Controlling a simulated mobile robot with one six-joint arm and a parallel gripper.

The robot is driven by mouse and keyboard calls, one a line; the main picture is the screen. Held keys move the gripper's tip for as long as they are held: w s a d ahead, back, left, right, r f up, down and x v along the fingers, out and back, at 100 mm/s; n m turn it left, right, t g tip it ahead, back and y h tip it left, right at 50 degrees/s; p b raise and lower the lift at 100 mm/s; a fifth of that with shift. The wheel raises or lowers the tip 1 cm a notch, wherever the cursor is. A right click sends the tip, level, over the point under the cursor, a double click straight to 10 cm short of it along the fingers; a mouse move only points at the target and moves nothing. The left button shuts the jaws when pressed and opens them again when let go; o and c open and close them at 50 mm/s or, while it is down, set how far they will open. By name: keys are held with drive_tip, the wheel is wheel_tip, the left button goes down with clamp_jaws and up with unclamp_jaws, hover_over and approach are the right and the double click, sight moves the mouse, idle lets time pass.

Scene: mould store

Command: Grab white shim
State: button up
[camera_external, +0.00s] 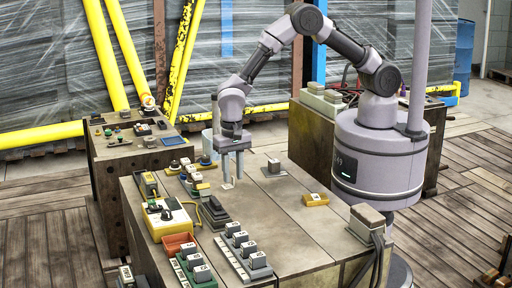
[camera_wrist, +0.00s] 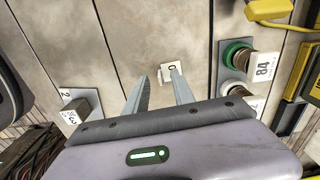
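A small, flat white piece marked "0" (camera_wrist: 164,76), which looks like the white shim, lies on the worktable (camera_wrist: 130,30). In the wrist view it sits just beyond my right fingertip, which partly covers it. In the external view it shows as a small pale patch (camera_external: 227,186) on the tabletop (camera_external: 285,225), just below my fingers. My gripper (camera_external: 233,178) points down over it. In the wrist view my gripper (camera_wrist: 157,76) is open, with nothing between the fingers. I cannot tell whether a fingertip touches the white piece.
A green-ringed knob marked 84 (camera_wrist: 245,60) is on the right in the wrist view. A grey block on a plate (camera_wrist: 76,110) is on the left. The table's middle is clear.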

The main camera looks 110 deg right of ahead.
clamp_jaws()
idle(0.3)
